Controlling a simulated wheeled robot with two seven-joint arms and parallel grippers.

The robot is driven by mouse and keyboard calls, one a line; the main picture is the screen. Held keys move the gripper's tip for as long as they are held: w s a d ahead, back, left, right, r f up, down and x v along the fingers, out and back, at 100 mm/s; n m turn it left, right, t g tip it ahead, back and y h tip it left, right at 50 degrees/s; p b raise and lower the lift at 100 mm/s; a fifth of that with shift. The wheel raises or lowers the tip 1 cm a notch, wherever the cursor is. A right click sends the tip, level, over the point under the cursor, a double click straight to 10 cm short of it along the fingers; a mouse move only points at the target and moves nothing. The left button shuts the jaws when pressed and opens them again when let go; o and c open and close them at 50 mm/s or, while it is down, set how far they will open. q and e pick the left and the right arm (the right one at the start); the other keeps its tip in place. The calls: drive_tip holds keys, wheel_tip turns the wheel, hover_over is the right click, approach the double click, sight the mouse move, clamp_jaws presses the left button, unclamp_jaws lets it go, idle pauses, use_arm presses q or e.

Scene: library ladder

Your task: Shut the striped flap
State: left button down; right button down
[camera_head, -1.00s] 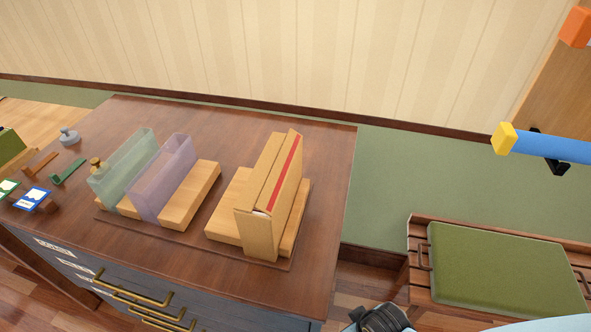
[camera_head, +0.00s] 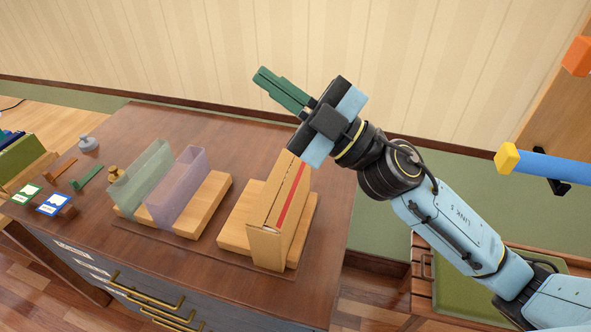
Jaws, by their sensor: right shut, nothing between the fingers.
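A tan cardboard box (camera_head: 267,249) stands upright in a wooden holder on the cabinet top. A flap with a red stripe (camera_head: 291,198) runs along the top right side of the box. It looks tilted up, with a dark gap at the near end, but its exact angle is hard to tell. My right gripper (camera_head: 263,78) is shut and empty. Its green fingers point up and left, above and beyond the box's far end, apart from the flap. The wrist covers part of the box's far end. My left gripper is not in view.
Two clear bins, greenish (camera_head: 142,180) and purple (camera_head: 175,190), stand left of the box in a wooden rack. Cards, small tools and a grey knob (camera_head: 88,144) lie further left. A blue rail with a yellow end (camera_head: 507,158) is at right.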

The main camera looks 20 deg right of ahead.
drive_tip(key=s+a+n+g, duration=0.4)
drive_tip(key=n+g, duration=0.5)
drive_tip(key=g, duration=0.2)
drive_tip(key=h, duration=1.4)
approach(287, 181)
drive_tip(key=p+x, duration=0.2)
drive_tip(key=x, duration=0.5)
drive_tip(key=shift+d, duration=0.1)
